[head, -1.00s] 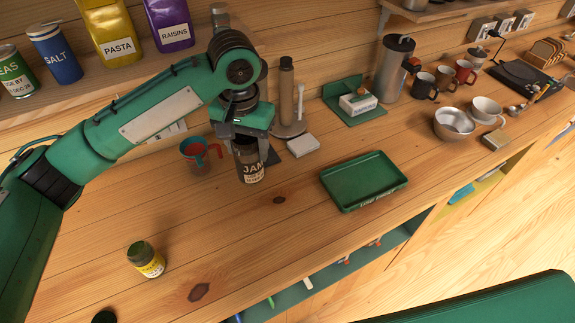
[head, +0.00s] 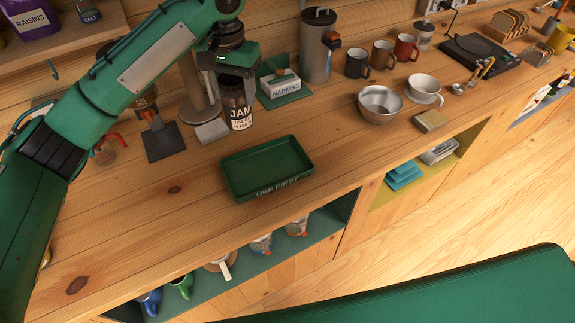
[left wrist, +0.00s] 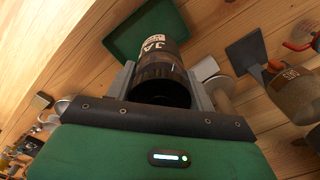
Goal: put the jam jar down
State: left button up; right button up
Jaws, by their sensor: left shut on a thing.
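My left gripper (head: 237,72) points down and is shut on the jam jar (head: 239,112), a dark jar with a black-and-white "JAM" label. The jar hangs upright below the fingers, in the picture just behind the green tray (head: 266,168) marked "USE FIRST". I cannot tell how far its base is above the counter (head: 150,215). In the left wrist view the jar (left wrist: 160,60) sits between the two fingers, with part of the tray (left wrist: 120,38) beyond it. The tray is empty. My right gripper is not in view.
A napkin holder (head: 268,95) stands close behind the jar, right. A metal bowl (head: 380,106) and cup (head: 424,90) stand right. The counter left of the tray is clear.

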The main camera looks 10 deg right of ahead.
aim_at(237, 117)
pick_arm(q)
jog(key=shift+f, duration=0.2)
jog(key=f, duration=0.2)
jog(key=f+p, duration=0.1)
jog(key=f, duration=0.4)
jog(key=shift+a+p, duration=0.25)
jog(key=shift+p, duration=0.1)
notch_tip(237, 117, down, 12)
jog(key=p, duration=0.2)
jog(key=shift+f+p, duration=0.25)
jog(key=shift+p, duration=0.1)
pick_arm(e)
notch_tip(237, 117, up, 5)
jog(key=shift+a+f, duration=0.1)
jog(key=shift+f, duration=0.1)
pick_arm(q)
jog(key=shift+d+f, duration=0.1)
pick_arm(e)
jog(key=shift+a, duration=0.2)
pick_arm(q)
jog(key=o, duration=1.3)
jog(key=shift+c, duration=0.2)
